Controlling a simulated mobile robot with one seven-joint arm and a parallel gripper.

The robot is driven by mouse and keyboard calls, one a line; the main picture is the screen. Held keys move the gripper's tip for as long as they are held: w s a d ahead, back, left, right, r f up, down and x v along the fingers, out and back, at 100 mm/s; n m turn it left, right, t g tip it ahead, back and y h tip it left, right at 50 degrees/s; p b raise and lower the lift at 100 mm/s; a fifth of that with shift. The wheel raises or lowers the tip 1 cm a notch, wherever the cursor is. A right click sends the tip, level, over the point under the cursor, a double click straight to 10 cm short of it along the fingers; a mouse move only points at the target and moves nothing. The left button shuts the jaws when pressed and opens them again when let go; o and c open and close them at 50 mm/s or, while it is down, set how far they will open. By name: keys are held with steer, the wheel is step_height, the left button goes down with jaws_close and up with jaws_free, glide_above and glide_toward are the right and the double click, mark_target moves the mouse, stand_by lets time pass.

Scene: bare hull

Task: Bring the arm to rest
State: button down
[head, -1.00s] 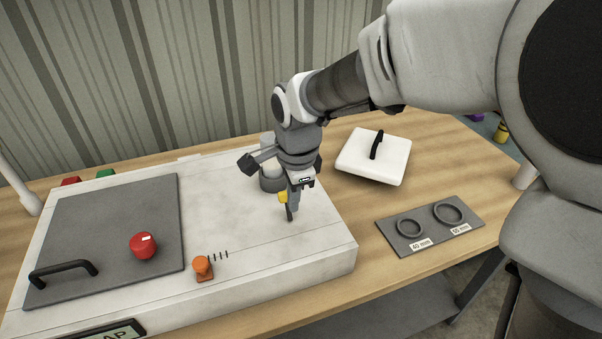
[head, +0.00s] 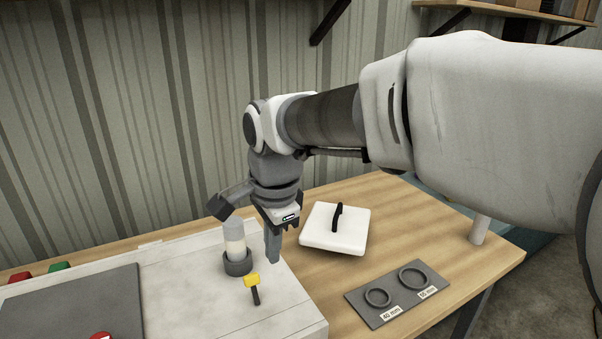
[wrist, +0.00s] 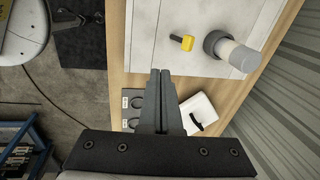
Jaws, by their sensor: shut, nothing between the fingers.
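My gripper (head: 273,247) hangs pointing down above the right part of the white machine top (head: 195,300), and its fingers are together and empty. In the wrist view the two fingers (wrist: 160,75) lie side by side. A yellow-headed key or knob with a dark shaft (head: 252,283) is on the white top, just left of and nearer than my fingertips; it also shows in the wrist view (wrist: 182,42). My fingers appear apart from it. Behind it a clear and white cylinder (head: 234,236) stands in a dark grey ring holder (head: 237,264).
A white square lid with a black handle (head: 318,237) lies on the wooden table (head: 425,225). A grey plate with two rings (head: 370,308) lies near the table's front edge. A grey panel (head: 80,310) and red knob (head: 100,336) are at left. A wall shelf (head: 500,12) is above.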

steer(key=s+d+n+t, duration=0.1)
steer(key=s+d+n, duration=0.4)
steer(key=d, duration=0.5)
steer(key=s+d+n+t+h, duration=0.1)
steer(key=s+d+n+t, duration=0.1)
steer(key=s+d+n, duration=0.3)
steer(key=s+d, duration=0.3)
steer(key=d, duration=0.3)
steer(key=shift+s+d+f+n+t, duration=0.2)
steer(key=shift+s+n+t, duration=0.1)
steer(key=shift+s+n, duration=0.1)
steer(key=shift+a, duration=0.15)
